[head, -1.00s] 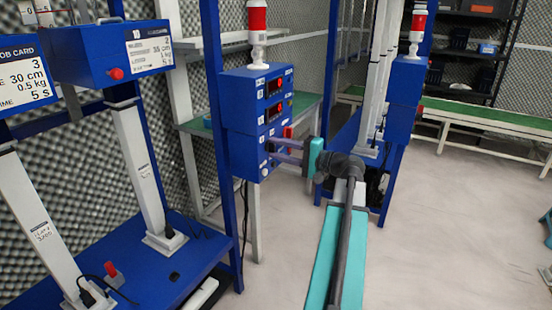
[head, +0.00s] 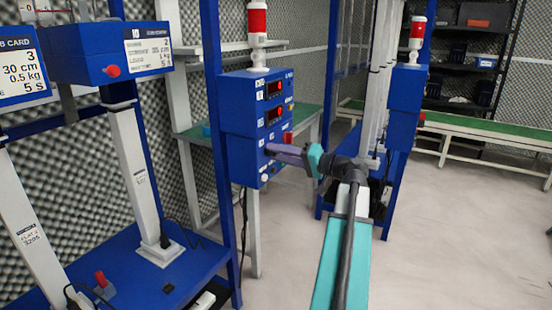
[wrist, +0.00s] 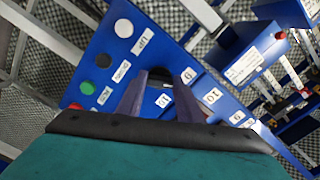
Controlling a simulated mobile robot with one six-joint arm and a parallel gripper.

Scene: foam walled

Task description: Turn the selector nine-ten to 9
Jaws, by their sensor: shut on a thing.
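The knob's pointing direction cannot be seen.
White (wrist: 123,28), green (wrist: 87,88) and black (wrist: 103,60) buttons sit left of my fingers. A red part (head: 287,137) juts from the box just above my gripper. A red and white lamp (head: 257,30) tops the box. Open floor lies to the right.

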